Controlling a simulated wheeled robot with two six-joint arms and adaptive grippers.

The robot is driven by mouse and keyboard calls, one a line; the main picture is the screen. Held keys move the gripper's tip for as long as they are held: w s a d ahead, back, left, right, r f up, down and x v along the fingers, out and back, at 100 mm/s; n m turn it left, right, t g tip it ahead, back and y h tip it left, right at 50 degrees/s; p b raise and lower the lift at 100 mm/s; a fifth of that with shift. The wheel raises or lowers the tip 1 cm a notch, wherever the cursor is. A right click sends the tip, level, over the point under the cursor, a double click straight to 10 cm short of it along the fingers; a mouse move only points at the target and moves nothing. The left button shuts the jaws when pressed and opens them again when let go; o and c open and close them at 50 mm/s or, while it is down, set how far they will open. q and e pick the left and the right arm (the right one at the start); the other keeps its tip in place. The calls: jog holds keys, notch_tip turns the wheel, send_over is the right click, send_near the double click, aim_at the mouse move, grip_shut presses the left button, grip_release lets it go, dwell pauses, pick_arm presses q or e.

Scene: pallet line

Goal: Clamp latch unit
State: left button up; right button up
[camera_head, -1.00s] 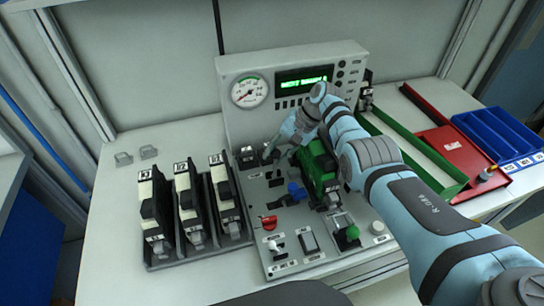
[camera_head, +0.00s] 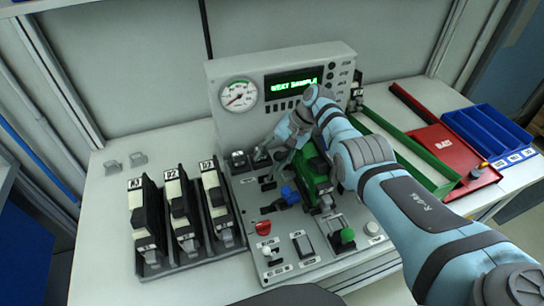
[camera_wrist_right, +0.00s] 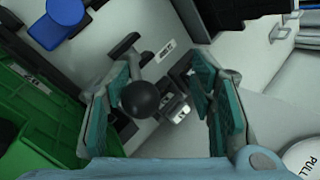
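The test panel (camera_head: 256,205) carries a green and black unit (camera_head: 313,172) seated at its middle right. A blue-handled lever (camera_head: 288,194) stands to the left of that unit. My right gripper (camera_head: 272,153) is low over the panel's back, left of the green unit and below the display. In the right wrist view, its teal-padded fingers (camera_wrist_right: 163,105) are apart, with a black ball knob (camera_wrist_right: 140,99) on a lever showing between them, closer to the left finger. I cannot tell whether the knob touches a finger. The blue knob (camera_wrist_right: 65,12) shows at the top left there. My left gripper is out of view.
A rack (camera_head: 160,272) holds three black-and-white units left of the panel. A gauge (camera_head: 238,95) and lit display (camera_head: 293,81) stand behind. Red switch (camera_head: 263,228) and green knob (camera_head: 347,235) are at the front. Green (camera_head: 440,195), red (camera_head: 447,143) and blue trays (camera_head: 490,133) lie right.

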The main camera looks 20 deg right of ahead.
jog(key=shift+r, duration=0.25)
jog(key=v, duration=1.1)
jog(key=shift+s+d+r, duration=0.15)
jog(key=shift+d+r, duration=0.1)
jog(key=shift+d, duration=0.05)
jog(key=shift+f, duration=0.1)
